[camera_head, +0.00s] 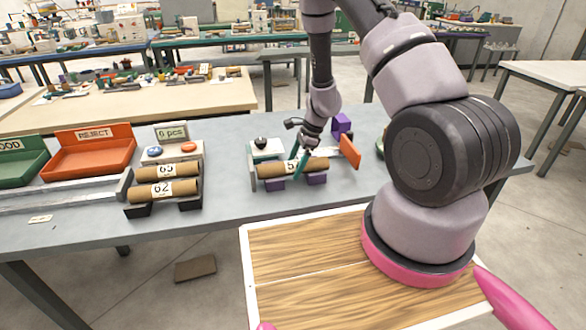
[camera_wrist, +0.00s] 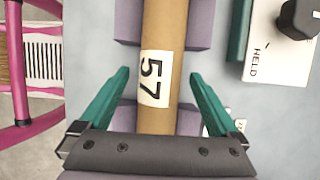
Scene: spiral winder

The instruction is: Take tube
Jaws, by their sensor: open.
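A brown cardboard tube (camera_head: 268,169) labelled 57 lies across purple supports (camera_head: 275,184) on the grey table. The tube (camera_wrist: 165,60) runs up the middle of the wrist view, with its white label near my gripper. My gripper (camera_head: 301,165) is at the tube, its teal fingers reaching down. In the wrist view my gripper (camera_wrist: 158,82) is open, with one finger on each side of the tube and a gap between each finger and the tube. The lower end of the tube is hidden behind my gripper.
A white box (camera_wrist: 278,45) marked HELD, with a black knob, stands beside the tube. An orange plate (camera_head: 350,152) is at its right end. Tubes 63 (camera_head: 167,172) and 62 (camera_head: 163,190) lie on a rack to the left. An orange REJECT tray (camera_head: 92,158) is farther left.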

